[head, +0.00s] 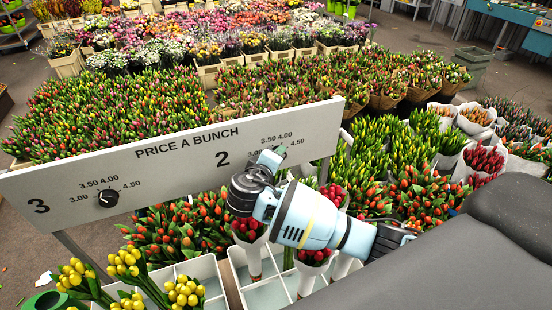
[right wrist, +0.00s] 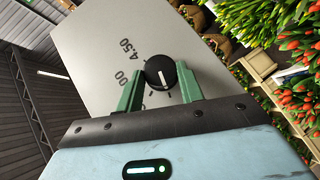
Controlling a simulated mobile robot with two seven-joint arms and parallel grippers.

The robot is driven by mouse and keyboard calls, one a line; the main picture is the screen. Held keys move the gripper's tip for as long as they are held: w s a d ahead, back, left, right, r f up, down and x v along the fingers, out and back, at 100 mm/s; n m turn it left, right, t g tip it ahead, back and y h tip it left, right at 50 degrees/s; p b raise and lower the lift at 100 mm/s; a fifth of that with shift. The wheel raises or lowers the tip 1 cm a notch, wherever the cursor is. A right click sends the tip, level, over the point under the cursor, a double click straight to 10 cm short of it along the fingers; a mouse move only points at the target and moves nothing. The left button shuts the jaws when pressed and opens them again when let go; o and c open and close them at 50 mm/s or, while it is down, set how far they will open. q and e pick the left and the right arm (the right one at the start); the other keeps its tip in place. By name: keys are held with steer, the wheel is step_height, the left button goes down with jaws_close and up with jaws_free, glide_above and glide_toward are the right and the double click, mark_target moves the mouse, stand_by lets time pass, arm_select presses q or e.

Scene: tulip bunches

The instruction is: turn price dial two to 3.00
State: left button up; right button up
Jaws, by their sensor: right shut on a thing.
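Price dial two is a black round knob (right wrist: 160,73) on the grey price board (head: 170,155). In the head view my right gripper (head: 278,153) covers it, below the labels 3.50 and 4.00. In the right wrist view the gripper's green fingers (right wrist: 160,88) stand on both sides of the knob and are shut on it. The labels on that lower side are hidden by the gripper. My left gripper is not in view.
Dial three (head: 108,198) is on the board's left part, with its own price labels. Red tulips in white wraps (head: 310,256) stand in a white divided crate (head: 268,293) below the board. Yellow tulips (head: 128,262) are at the lower left. Dense tulip bunches fill the space behind.

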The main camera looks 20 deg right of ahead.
steer(key=shift+d, duration=0.1)
stand_by(0.3)
steer(key=o, duration=1)
steer(key=shift+v, duration=3.95)
steer(key=shift+f, duration=0.1)
